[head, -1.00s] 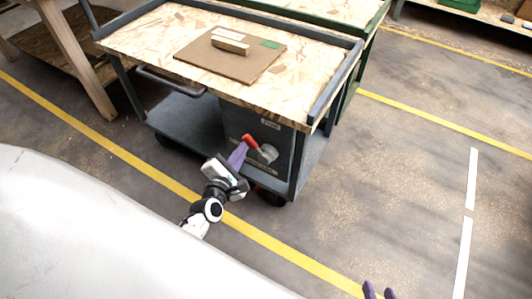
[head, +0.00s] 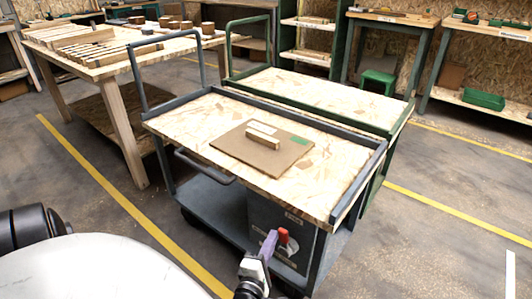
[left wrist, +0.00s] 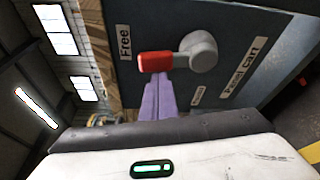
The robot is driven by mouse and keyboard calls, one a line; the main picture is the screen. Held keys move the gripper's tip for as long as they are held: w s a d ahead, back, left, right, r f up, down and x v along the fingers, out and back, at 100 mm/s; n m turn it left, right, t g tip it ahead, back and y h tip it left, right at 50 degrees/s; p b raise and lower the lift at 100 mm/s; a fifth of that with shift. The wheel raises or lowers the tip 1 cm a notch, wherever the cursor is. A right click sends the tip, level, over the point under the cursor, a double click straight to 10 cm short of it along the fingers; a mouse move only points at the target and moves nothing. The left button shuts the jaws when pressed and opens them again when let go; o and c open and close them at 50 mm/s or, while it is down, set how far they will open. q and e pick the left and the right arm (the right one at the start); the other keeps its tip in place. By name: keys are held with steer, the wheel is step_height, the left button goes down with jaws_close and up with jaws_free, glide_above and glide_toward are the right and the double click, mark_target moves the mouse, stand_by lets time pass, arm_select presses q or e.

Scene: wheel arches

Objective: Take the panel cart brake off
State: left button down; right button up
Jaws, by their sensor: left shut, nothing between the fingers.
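The panel cart (head: 225,135) has a grey frame and a chipboard top. On its dark end panel is the brake lever, with a red handle (head: 283,236) and a grey round pivot. In the left wrist view the red handle (left wrist: 155,62) points from the pivot (left wrist: 198,50) nearly toward the "Free" label (left wrist: 125,42), slightly off it. A second label (left wrist: 198,97) is too small to read. My left gripper (head: 269,238) is shut and empty. Its purple fingertips (left wrist: 160,76) are against or just beside the red handle; I cannot tell if they touch. My right gripper is out of view.
A brown board (head: 262,148) with a wooden block lies on the cart top. A green cart (head: 320,98) stands close behind it. A wooden table (head: 110,55) with loose pieces is at the left. Floor right of the carts is clear.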

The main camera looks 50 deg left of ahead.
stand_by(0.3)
arm_select(q)
steer(key=a+b, duration=0.1)
steer(key=a, duration=0.3)
steer(key=p+v, duration=0.1)
steer(key=v, duration=0.9)
steer(key=shift+s+d+f+p, duration=0.2)
steer(key=shift+s+f+p, duration=0.1)
steer(key=shift+p, duration=0.05)
